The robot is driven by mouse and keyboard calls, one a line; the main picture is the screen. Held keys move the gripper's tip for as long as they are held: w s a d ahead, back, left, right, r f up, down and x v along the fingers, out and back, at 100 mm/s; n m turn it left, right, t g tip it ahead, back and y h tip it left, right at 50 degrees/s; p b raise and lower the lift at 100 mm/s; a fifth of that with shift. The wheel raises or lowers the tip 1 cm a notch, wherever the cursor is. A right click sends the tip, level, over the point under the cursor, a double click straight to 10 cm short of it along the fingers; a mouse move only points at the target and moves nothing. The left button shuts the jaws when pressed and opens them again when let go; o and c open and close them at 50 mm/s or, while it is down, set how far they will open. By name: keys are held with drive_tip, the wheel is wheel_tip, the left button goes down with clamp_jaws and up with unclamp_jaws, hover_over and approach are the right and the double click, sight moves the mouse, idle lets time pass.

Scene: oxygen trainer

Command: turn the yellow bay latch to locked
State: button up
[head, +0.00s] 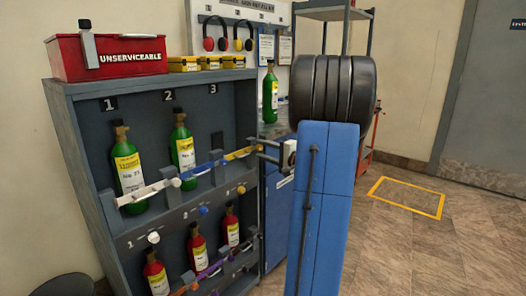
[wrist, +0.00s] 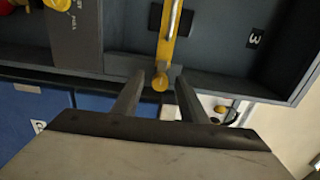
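The yellow bay latch (head: 238,154) is a bar lying across the front of upper bay 3 in the grey rack, in line with the white and blue bars. The wrist view also shows the yellow latch (wrist: 166,45), with a rounded end between my fingers. My gripper (head: 258,150) is at the bar's right end, reaching in from the right. In the wrist view my gripper (wrist: 159,78) is open, one finger on each side of the latch end, with gaps showing. Whether either finger touches the bar is not clear. Upper bay 3 shows no bottle.
Green bottles stand in upper bays 1 (head: 128,170) and 2 (head: 183,146), behind the white bar (head: 145,193) and blue bar (head: 203,169). Several red bottles stand below. A red UNSERVICEABLE box (head: 108,56) is on top. Floor at right is clear around a yellow outline (head: 407,197).

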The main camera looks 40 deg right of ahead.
drive_tip(key=s+d, duration=0.1)
drive_tip(key=s, duration=1.6)
drive_tip(key=shift+d, duration=0.15)
drive_tip(key=w+a+f+n+g+y, duration=0.2)
drive_tip(key=a+n+g+y, duration=0.15)
drive_tip(key=a, duration=0.95)
drive_tip(key=w+a+f+n+g+y, duration=0.25)
drive_tip(key=a+g, duration=0.25)
drive_tip(key=a, duration=0.9)
drive_tip(key=s+a+f+n+g+h, duration=0.1)
drive_tip(key=s+a+f+n+g, duration=0.15)
drive_tip(key=a, duration=0.35)
drive_tip(key=s+a+f+n+g, duration=0.1)
drive_tip(key=s+a+n+g, duration=0.1)
drive_tip(key=s+a, duration=0.25)
drive_tip(key=s+a+f+n+h, duration=0.1)
drive_tip(key=s+a+n+h, duration=0.3)
drive_tip(key=s, duration=0.6)
drive_tip(key=shift+a+f+n+h, duration=0.35)
drive_tip(key=shift+a+n+h, duration=0.05)
drive_tip(key=shift+n+h, duration=0.9)
